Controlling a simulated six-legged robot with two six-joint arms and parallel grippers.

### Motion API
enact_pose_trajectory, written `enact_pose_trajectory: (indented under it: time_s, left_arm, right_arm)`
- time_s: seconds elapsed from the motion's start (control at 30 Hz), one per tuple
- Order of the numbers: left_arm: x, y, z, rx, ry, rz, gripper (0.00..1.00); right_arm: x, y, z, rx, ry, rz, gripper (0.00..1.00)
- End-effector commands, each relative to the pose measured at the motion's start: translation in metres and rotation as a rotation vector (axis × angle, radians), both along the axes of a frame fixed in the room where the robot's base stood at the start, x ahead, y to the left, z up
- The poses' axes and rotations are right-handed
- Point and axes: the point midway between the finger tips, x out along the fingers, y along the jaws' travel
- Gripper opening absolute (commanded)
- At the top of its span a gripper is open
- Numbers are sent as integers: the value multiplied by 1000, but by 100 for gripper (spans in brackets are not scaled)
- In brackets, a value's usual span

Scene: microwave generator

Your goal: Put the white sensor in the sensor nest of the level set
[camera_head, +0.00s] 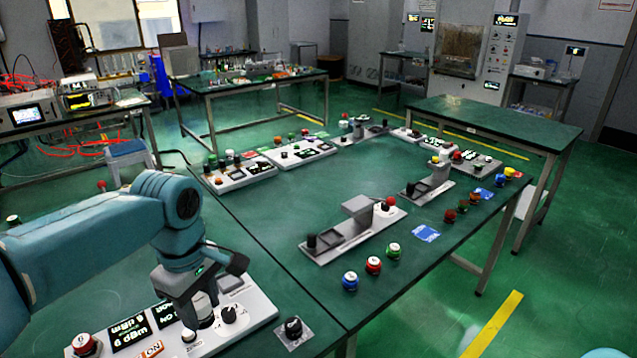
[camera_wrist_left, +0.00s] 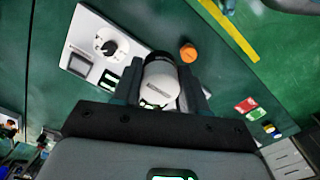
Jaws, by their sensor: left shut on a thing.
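My left gripper (camera_head: 200,312) points down over the front-left panel (camera_head: 262,308) in the head view. It is shut on the white sensor (camera_wrist_left: 160,85), a white cylinder with a black end, seen between the fingers in the left wrist view. In the head view the sensor's white part (camera_head: 204,333) shows low between the fingers, next to a white dial (camera_head: 231,316). I cannot tell whether the sensor touches the panel. The panel carries black displays, one reading 6 dBm (camera_head: 130,332). I cannot make out which recess is the sensor nest. My right gripper is not in view.
A red button (camera_head: 84,345) sits at the panel's left end. A black knob on a grey pad (camera_head: 293,332) stands right of the panel. A stepped grey fixture (camera_head: 350,228) and coloured buttons (camera_head: 373,265) are further right. The green table between is clear.

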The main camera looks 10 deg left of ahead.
Motion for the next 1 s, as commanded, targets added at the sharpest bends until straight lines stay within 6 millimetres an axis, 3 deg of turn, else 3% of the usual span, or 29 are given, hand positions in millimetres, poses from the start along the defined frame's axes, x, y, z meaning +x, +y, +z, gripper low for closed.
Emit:
enact_pose_trajectory:
  time_s: [0.13, 0.23, 0.4, 0.5, 0.7, 1.0]
  left_arm:
    - [-1, -12, -27, 1, 7, -35, 9]
    - [1, -24, -62, 2, 12, -134, 9]
    - [9, -48, -122, -1, 9, -542, 9]
    - [13, -59, -147, 0, 6, -801, 9]
    - [27, -68, -161, 2, 0, -1183, 9]
    - [33, -70, -160, 3, 0, -1335, 9]
  right_arm:
    - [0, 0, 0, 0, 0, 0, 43]
    - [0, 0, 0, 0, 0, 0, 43]
    - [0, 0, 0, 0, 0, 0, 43]
    - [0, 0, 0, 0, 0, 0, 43]
    - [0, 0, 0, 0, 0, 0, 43]
    - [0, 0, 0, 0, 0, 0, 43]
